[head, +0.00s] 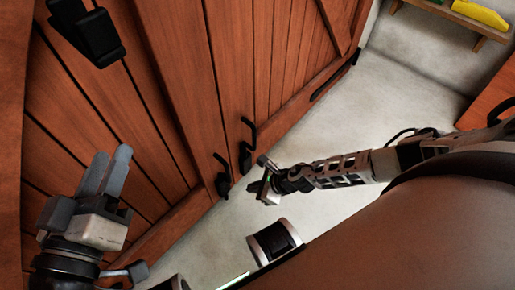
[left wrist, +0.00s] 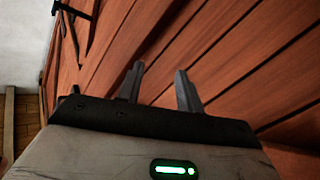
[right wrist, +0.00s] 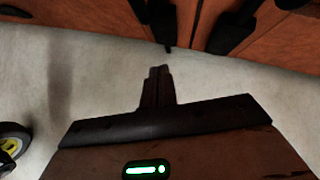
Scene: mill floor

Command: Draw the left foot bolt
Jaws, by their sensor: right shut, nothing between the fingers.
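Two black foot bolts sit low on the wooden double door, either side of the seam. The left foot bolt (head: 222,176) is on the left leaf (head: 110,110), and the right foot bolt (head: 246,146) is on the right leaf. In the right wrist view, the left foot bolt (right wrist: 160,20) is ahead of the fingertips, clear of them. My right gripper (head: 263,186) is shut and empty, low over the floor just right of the left bolt; its fingers (right wrist: 158,72) are together. My left gripper (head: 108,168) is open and empty before the left leaf; its fingers (left wrist: 160,82) stand apart.
A black fitting (head: 90,35) juts from the left leaf, high up. A dark strip (head: 335,75) lies along the right leaf's lower edge. Pale floor (head: 395,100) is clear right of the door. A shelf with a yellow item (head: 480,13) is at the top right.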

